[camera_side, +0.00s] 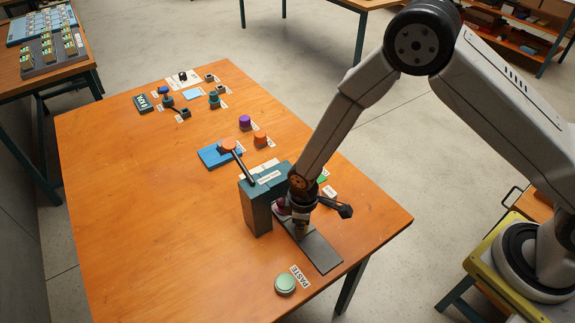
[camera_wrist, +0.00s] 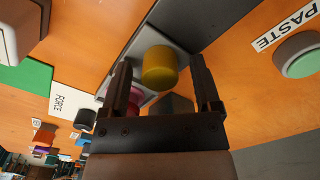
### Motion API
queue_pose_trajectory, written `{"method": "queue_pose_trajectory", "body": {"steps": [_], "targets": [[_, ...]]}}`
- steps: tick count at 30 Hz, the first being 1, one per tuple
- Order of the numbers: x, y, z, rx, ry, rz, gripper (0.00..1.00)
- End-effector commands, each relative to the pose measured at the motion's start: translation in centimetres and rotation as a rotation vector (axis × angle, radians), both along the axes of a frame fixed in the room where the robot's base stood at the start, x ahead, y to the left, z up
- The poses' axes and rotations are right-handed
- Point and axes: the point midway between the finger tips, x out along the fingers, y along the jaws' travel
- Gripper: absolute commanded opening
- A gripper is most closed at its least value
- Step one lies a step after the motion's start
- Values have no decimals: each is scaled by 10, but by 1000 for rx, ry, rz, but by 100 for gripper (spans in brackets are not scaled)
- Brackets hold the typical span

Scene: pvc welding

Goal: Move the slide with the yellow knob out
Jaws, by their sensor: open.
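The yellow knob (camera_wrist: 159,68) shows in the wrist view, on a light grey slide (camera_wrist: 150,40) beside a dark grey plate (camera_wrist: 215,20). My gripper (camera_wrist: 160,85) is open, with one finger on each side of the knob and visible gaps between. I cannot tell how deep the fingers reach around it. In the side view my gripper (camera_side: 300,230) is low at the teal machine (camera_side: 262,195), over the dark plate (camera_side: 318,252). The knob is hidden there by my arm and the machine.
A green PASTE button (camera_side: 285,283) sits near the table's front edge. A lever with an orange knob (camera_side: 229,145) rises from the machine. A black handle (camera_side: 345,211) sticks out right of my gripper. The table's left side is clear.

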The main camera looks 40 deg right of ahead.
Motion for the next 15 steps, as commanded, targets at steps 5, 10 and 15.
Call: {"method": "queue_pose_trajectory", "body": {"steps": [5,10,15], "targets": [[0,0,0,0,0,0,55],[0,0,0,0,0,0,1],[0,0,0,0,0,0,0]]}}
